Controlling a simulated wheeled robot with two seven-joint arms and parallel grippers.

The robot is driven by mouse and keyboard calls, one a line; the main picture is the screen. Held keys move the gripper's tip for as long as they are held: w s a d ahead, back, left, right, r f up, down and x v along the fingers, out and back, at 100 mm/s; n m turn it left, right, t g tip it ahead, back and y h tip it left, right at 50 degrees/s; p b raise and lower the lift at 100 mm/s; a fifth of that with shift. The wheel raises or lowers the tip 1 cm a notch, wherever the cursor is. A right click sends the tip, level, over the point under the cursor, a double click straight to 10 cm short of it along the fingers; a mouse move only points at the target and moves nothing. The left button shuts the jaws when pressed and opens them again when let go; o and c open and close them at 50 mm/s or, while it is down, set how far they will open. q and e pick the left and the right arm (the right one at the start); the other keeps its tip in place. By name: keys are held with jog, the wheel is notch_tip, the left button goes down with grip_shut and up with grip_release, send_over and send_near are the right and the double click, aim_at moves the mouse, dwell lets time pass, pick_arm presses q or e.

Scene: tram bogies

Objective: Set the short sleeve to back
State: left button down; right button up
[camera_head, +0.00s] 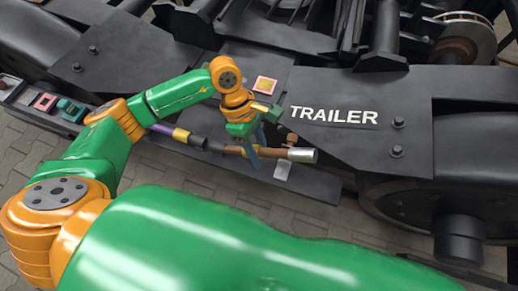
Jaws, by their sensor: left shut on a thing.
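A long handle-like bar lies slantwise along the front of the bogie, with a purple part (160,128), a yellow band (181,134), a dark part (214,145), a brown sleeve (272,153) and a silver end (303,155). My left gripper (255,157) points down with its blue fingers shut on the brown sleeve, near the silver end. The fingers hide part of the bar there. I cannot tell for sure which part is the short sleeve. My right gripper is not in view.
A black plate marked TRAILER (334,116) lies right of the gripper. A pink-and-yellow square (264,85) sits behind the gripper. Small coloured items lie in a tray (30,113) at left. A brake disc (466,37) is at upper right. Paving (300,221) shows in front.

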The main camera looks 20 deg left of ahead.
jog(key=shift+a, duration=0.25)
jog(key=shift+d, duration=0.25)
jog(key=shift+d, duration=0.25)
